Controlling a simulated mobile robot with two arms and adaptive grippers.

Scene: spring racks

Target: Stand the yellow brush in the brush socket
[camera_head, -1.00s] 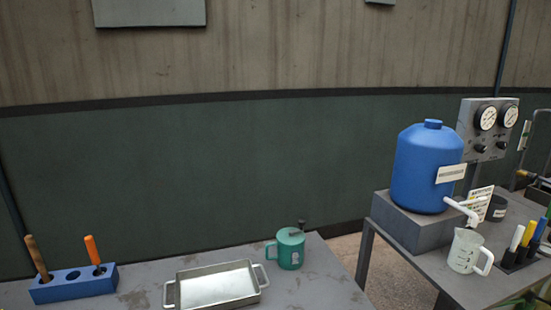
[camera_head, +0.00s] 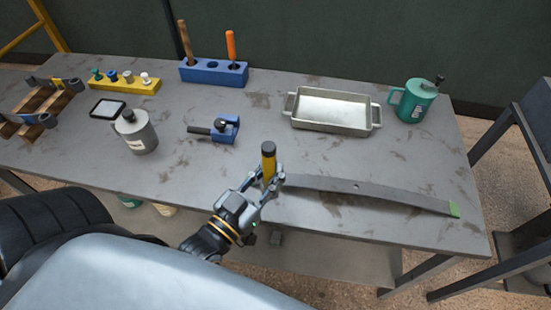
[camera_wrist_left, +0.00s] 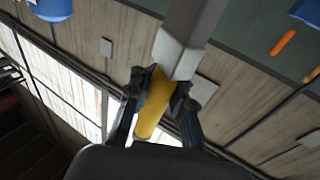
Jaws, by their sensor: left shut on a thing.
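My left gripper (camera_head: 266,184) is shut on the yellow brush (camera_head: 269,164), held roughly upright above the front of the workbench with its dark end up. In the left wrist view the yellow handle (camera_wrist_left: 155,108) sits between the fingers (camera_wrist_left: 158,92), with a grey end section beyond them. A blue block with holes (camera_head: 215,75) stands at the back of the bench. Its left hole holds a brown-handled tool (camera_head: 185,45) and its right hole an orange-handled tool (camera_head: 231,47). The middle hole looks empty. My right gripper is not in view.
A metal tray (camera_head: 331,113) and green can (camera_head: 413,102) stand at the back right. A grey leaf spring (camera_head: 370,192) lies right of my gripper. A small blue clamp (camera_head: 224,130) and grey can (camera_head: 136,133) stand left. Bare bench lies before the blue block.

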